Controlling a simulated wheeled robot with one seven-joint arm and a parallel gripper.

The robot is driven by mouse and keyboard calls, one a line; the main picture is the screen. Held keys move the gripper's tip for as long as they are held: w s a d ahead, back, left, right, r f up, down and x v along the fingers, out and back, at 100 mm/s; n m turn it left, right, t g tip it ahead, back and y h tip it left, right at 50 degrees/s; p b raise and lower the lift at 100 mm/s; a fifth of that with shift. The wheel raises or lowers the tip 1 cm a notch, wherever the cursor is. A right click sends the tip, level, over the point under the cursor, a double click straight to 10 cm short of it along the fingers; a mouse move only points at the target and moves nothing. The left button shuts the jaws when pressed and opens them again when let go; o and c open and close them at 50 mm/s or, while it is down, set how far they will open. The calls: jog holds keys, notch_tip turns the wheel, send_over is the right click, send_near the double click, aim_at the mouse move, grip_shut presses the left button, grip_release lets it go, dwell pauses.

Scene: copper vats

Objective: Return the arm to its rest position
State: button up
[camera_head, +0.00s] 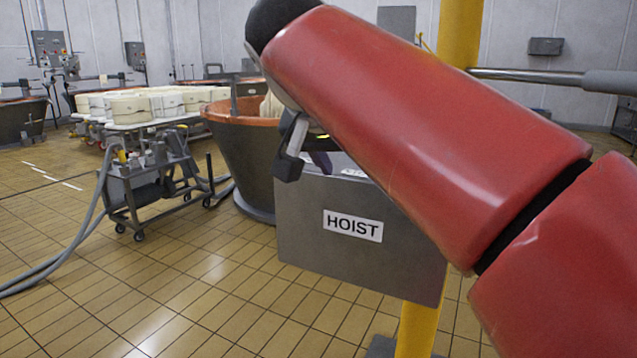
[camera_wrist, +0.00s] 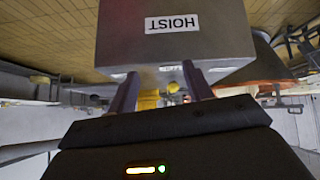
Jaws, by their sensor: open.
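My red arm reaches across the upper right of the head view. My gripper shows at its far end in the head view (camera_head: 306,158), mostly hidden behind the arm. In the wrist view my gripper (camera_wrist: 160,72) has its two fingers apart with nothing between them. A grey box labelled HOIST (camera_head: 310,248) stands just below and beside the gripper in the head view. The same box fills the top middle of the inverted wrist view (camera_wrist: 125,35), close to the fingertips. I cannot tell whether they touch it.
A yellow post (camera_head: 460,32) stands behind my arm. A copper-rimmed vat (camera_head: 240,150) is behind the box. A wheeled cart (camera_head: 130,195) with hoses and a table of pale round blocks (camera_head: 130,108) stand at left.

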jog(key=s+d+f+n+y, duration=0.1)
jog(key=s+d+f, duration=0.3)
jog(key=f, duration=0.6)
jog(key=s+d+f+n+g+y, duration=0.1)
jog(key=s+d+f, duration=0.2)
jog(key=s+f, duration=0.4)
jog(key=s+d+f+n+y, duration=0.1)
jog(key=s+d+f, duration=0.3)
jog(key=f, duration=0.8)
jog(key=shift+s+d+f+n+g+y, duration=0.3)
jog(key=shift+s+n+g+y, duration=0.1)
jog(key=shift+s, duration=0.8)
